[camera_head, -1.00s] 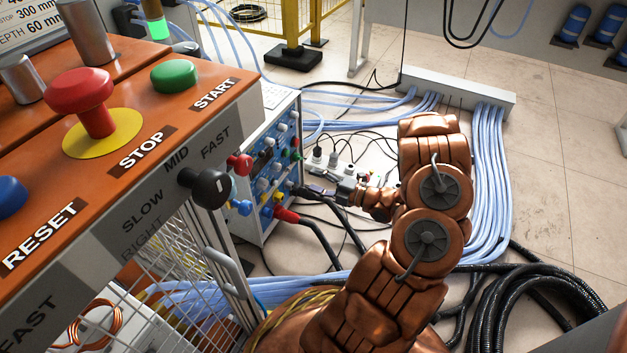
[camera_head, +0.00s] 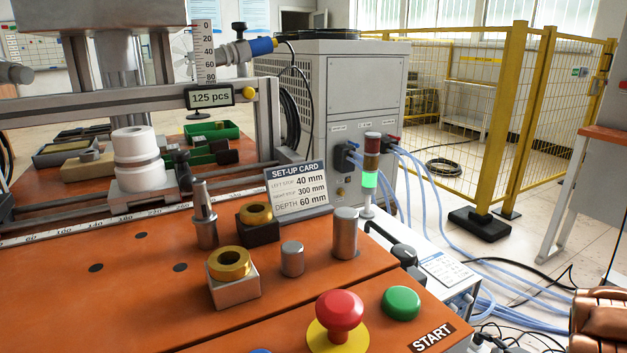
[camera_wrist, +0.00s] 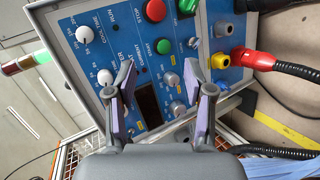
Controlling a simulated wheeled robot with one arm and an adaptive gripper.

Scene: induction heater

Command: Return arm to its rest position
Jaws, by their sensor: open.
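My gripper (camera_wrist: 163,97) shows in the wrist view with its two fingers apart and nothing between them. Behind the fingers is a blue control panel (camera_wrist: 140,38) with knobs, a red button (camera_wrist: 155,10), a green button (camera_wrist: 164,46) and a dark display. I cannot tell whether the fingers touch the panel.
The orange bench holds a red stop button (camera_head: 339,310), a green start button (camera_head: 401,303), a set-up card (camera_head: 297,190) and metal parts. A red plug with a black cable (camera_wrist: 262,61) sits beside the gripper. Blue hoses (camera_head: 440,210) and a yellow fence (camera_head: 500,110) stand at right.

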